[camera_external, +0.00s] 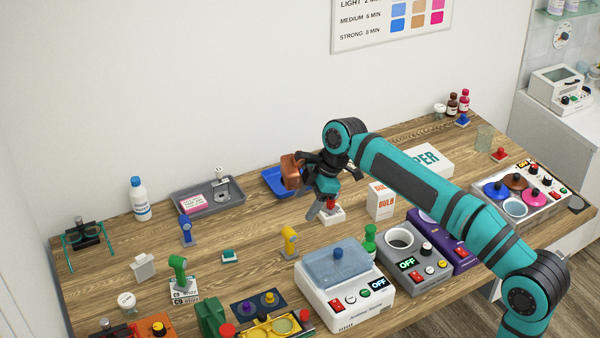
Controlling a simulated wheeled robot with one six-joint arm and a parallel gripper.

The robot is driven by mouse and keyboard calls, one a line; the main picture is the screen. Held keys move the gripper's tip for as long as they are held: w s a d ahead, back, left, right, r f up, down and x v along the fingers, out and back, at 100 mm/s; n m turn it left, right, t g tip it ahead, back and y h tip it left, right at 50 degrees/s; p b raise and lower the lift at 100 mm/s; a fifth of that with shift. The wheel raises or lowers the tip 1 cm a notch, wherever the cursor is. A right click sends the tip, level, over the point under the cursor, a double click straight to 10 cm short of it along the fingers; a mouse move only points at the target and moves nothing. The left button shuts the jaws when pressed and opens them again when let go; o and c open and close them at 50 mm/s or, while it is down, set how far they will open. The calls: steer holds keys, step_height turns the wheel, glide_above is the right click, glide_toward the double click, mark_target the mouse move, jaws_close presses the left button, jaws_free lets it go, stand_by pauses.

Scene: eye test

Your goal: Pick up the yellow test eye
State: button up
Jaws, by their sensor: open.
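A blue test eye (186,231) and a green one (178,268) stand to the left. A bulb box (381,201) and grey tray (229,204) stand farther back. Bare wood lies left of the yellow eye.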

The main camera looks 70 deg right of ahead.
steer(key=n+g+y, duration=0.2)
glide_toward(291, 229)
steer(key=x, duration=1.3)
steer(key=c, duration=1.1)
steer(key=shift+c, duration=0.2)
